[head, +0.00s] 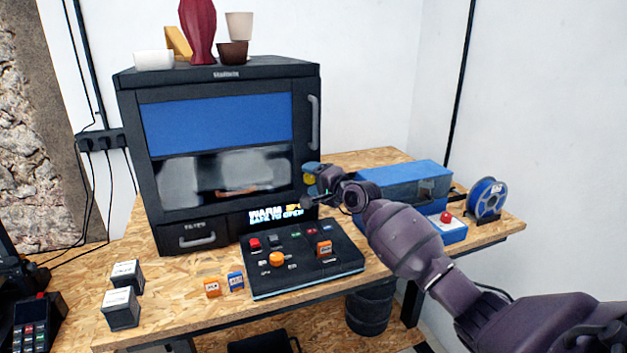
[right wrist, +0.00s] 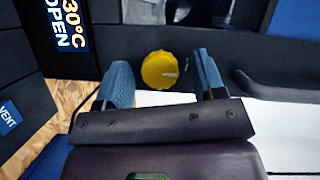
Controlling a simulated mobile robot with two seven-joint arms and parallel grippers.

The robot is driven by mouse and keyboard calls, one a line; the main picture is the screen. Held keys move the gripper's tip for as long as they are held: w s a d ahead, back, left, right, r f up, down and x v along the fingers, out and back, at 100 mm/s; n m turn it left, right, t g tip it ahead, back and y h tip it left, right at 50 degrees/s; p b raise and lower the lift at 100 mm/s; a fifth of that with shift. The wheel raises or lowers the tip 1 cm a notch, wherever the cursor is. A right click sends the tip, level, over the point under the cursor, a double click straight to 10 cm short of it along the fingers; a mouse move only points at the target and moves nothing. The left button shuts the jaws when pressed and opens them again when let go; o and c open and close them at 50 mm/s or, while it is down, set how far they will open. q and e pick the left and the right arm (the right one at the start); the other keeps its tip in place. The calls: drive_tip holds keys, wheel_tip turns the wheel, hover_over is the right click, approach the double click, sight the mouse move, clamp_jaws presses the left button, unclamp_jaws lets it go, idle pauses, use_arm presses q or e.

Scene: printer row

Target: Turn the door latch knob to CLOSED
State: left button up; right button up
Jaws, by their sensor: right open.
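The yellow door latch knob (right wrist: 160,70) is on the dark front of the printer (head: 135,190). In the right wrist view my open right gripper (right wrist: 163,76) has one blue-padded finger on each side of the knob, with gaps between. I cannot tell how deep the fingertips reach. My left gripper is not in view.
A display (head: 277,213) reads WARM, SAFE TO OPEN above a button panel (head: 305,278). A blue case (head: 400,180) and a filament spool (head: 487,198) stand at the right. A door handle (head: 314,122) runs up the printer's right edge. Cups and a red vase (head: 199,30) stand on top.

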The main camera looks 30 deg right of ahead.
drive_tip(key=shift+s, duration=0.1)
drive_tip(key=s+d+b, duration=0.1)
drive_tip(key=s, duration=0.9)
drive_tip(key=shift+s+d+r, duration=0.25)
drive_tip(key=shift+d+r, duration=0.05)
drive_tip(key=shift+r, duration=0.15)
